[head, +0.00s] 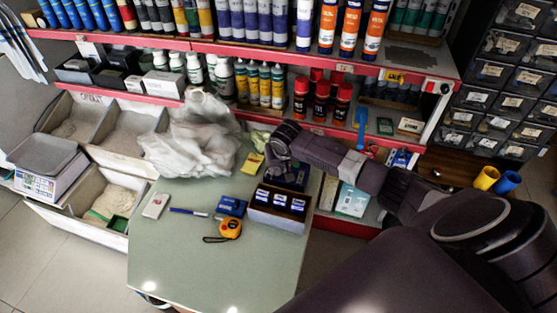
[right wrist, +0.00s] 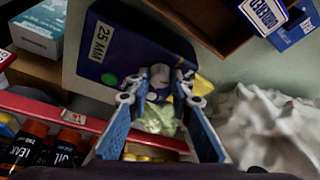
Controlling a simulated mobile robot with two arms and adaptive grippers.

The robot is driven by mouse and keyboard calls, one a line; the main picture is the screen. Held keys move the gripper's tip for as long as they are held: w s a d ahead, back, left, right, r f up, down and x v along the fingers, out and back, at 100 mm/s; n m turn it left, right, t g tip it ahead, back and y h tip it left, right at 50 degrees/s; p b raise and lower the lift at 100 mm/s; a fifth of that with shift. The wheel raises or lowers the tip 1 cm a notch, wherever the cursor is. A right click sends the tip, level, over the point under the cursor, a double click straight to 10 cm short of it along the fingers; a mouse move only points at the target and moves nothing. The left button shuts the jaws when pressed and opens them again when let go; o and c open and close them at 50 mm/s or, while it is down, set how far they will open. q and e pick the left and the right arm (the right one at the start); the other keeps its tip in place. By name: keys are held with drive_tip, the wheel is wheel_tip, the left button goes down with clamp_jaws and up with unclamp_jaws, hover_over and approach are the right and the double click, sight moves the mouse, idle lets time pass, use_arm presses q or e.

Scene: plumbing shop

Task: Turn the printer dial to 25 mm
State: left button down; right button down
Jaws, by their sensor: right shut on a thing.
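The printer is a dark blue box (right wrist: 125,50) in the right wrist view, with a white "25 MM" label (right wrist: 101,42) and a green dot (right wrist: 109,79) on its face. In the head view the printer (head: 292,178) stands at the back right of the green counter, partly hidden by my right arm. A small grey dial (right wrist: 159,78) sits on the printer's face. My right gripper (right wrist: 158,88) is shut on the dial, its fingers on either side of it. Which way the dial points I cannot tell. My left gripper is not in view.
An orange tape measure (head: 230,228), a blue box (head: 232,206) and a pen (head: 188,211) lie on the counter (head: 215,275). White plastic bags (head: 195,140) are heaped left of the printer. Red-edged shelves rise behind.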

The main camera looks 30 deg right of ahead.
drive_tip(key=shift+w+a+r+m+h+p, duration=0.15)
drive_tip(key=shift+m+h+p, duration=0.25)
drive_tip(key=shift+m+p, duration=0.65)
drive_tip(key=shift+m+g+h, duration=0.3)
drive_tip(key=shift+m, duration=0.65)
drive_tip(key=c, duration=1.7)
unclamp_jaws()
drive_tip(key=shift+c, duration=0.2)
drive_tip(key=v, duration=1.1)
drive_tip(key=shift+r, duration=0.4)
drive_tip(key=shift+a+f, duration=0.1)
drive_tip(key=shift+a, duration=0.05)
